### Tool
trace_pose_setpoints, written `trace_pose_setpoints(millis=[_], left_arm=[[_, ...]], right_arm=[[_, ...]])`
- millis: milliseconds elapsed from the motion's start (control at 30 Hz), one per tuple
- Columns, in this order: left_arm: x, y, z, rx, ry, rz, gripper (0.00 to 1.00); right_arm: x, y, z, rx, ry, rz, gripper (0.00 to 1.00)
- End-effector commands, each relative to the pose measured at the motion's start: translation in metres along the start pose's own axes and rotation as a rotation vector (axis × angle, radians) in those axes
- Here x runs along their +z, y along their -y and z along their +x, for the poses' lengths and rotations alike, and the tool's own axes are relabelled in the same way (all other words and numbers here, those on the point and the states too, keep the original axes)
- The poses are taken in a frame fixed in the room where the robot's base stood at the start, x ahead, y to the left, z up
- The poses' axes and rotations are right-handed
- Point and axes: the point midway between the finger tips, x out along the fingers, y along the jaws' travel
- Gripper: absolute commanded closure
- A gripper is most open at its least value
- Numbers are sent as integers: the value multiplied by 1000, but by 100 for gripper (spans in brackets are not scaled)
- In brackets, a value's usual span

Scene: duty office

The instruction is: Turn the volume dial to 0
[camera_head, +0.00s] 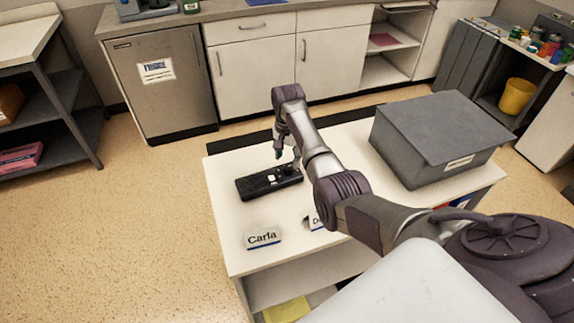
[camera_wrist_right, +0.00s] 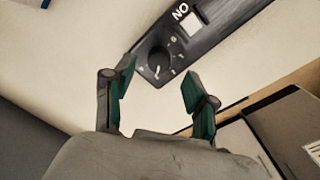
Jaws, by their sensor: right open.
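A black panel (camera_head: 258,184) lies on the white table and carries the volume dial. In the right wrist view the dial (camera_wrist_right: 159,57) is a round black knob with a light pointer line and small marks around it. A white square button (camera_wrist_right: 190,22) sits next to it on the panel (camera_wrist_right: 222,20). My right gripper (camera_head: 290,160) is over the right end of the panel. In the wrist view its green-padded fingers (camera_wrist_right: 157,85) are apart, with the dial ahead between them and nothing held. The dial's number labels are too small to read. My left gripper is not in view.
The white table (camera_head: 225,227) also holds a "Carla" name plate (camera_head: 262,238), a second plate (camera_head: 316,221) partly hidden by my arm, and a large grey box (camera_head: 440,130) at right. Cabinets (camera_head: 250,65) stand behind.

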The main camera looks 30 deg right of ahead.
Motion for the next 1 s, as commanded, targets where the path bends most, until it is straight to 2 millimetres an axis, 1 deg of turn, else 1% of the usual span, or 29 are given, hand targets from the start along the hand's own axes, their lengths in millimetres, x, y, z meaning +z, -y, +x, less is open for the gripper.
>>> trace_pose_setpoints(millis=[33,100,233,400,600,633,933,967,1000], left_arm=[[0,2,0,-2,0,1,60],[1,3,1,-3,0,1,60],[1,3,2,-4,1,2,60],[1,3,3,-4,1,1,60],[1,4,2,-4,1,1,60],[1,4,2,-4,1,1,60],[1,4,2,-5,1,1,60],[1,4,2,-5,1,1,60],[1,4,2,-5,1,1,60]], right_arm=[[0,-1,10,3,2,0,43],[0,-1,21,2,1,0,43],[0,0,34,1,1,0,43],[0,0,39,0,0,0,43],[0,0,40,0,-1,0,43],[0,0,40,0,-1,0,45],[0,0,39,0,-1,0,95],[0,0,39,0,-1,0,100],[0,0,39,0,-1,0,100]])
